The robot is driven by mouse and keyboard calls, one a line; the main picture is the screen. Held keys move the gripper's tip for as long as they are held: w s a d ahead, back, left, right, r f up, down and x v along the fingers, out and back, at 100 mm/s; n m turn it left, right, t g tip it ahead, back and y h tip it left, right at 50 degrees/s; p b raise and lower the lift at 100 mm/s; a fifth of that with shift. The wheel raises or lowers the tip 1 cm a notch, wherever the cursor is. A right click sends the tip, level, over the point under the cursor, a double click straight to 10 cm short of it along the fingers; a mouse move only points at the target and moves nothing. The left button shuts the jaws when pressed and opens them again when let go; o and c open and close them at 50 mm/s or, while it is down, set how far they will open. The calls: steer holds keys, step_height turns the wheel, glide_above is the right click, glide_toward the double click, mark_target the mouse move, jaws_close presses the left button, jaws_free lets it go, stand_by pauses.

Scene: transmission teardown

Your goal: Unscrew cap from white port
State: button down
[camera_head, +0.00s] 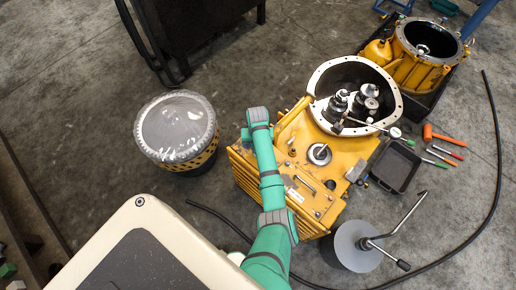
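The yellow transmission housing (322,197) lies in the middle of the camera_head view. A pale round disc with a short shaft (319,153) sits on its top face. A small light fitting (292,152) stands to the left of that disc. I cannot tell which part is the white port, and I cannot make out its cap. My green arm reaches up from the bottom, over the left part of the housing, to a joint near its upper left edge. My gripper's fingers cannot be seen there, so nothing held can be made out.
A round drum (177,126) stands to the left. A grey cylinder with a crank handle (355,246) stands at the lower right. A black tray (395,167) and several hand tools lie right of the housing. A black hose (498,150) curves along the right. Bare floor lies between drum and housing.

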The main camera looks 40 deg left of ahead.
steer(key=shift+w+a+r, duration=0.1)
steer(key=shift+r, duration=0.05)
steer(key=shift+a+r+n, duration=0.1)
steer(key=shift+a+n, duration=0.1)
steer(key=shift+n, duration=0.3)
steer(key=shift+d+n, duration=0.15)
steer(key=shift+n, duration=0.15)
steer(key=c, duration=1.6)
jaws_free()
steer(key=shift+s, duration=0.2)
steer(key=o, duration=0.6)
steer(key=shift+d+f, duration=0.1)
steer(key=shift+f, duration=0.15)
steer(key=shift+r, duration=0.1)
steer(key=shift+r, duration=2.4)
